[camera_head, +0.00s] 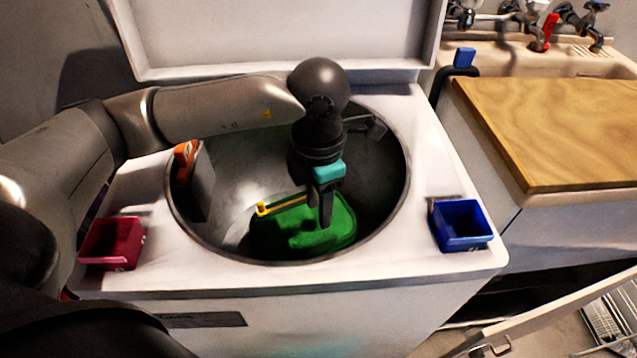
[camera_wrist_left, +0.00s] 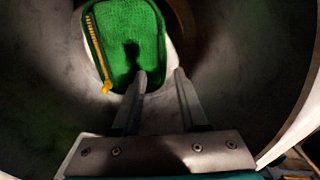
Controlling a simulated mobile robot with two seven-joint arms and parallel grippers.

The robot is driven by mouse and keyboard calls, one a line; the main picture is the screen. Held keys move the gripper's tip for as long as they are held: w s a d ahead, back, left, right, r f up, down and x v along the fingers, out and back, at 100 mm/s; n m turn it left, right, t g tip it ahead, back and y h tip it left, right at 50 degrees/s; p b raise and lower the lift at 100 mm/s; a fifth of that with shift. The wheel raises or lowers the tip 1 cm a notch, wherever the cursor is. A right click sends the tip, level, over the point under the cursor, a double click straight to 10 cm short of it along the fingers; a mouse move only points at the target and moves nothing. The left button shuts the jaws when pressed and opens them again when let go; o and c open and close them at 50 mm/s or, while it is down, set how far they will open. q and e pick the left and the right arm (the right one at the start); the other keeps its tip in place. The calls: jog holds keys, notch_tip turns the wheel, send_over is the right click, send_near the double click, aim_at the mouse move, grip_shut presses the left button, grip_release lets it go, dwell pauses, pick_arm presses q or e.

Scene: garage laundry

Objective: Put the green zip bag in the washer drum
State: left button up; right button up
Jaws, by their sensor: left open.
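The green zip bag (camera_head: 303,229) lies inside the washer drum (camera_head: 228,150), low toward the front, with its yellow zip along one edge. It also shows in the left wrist view (camera_wrist_left: 128,42), ahead of the fingers, with a light patch beside it. My left gripper (camera_head: 325,217) reaches down into the drum over the bag. Its two fingers are apart in the left wrist view (camera_wrist_left: 160,82), with nothing held between them. One fingertip overlaps the bag's near edge in that view; I cannot tell whether it touches. My right gripper is not in view.
The washer's lid (camera_head: 280,35) stands open behind the drum. A red bin (camera_head: 112,243) and a blue bin (camera_head: 461,226) sit at the front corners of the washer top. A wooden board (camera_head: 550,125) and a sink with taps lie to the right.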

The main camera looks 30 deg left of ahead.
pick_arm(q)
jog(key=shift+r+p, duration=0.4)
jog(key=shift+r, duration=1.2)
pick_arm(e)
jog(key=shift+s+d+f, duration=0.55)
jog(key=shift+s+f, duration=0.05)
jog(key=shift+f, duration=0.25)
pick_arm(q)
jog(key=shift+r, duration=0.1)
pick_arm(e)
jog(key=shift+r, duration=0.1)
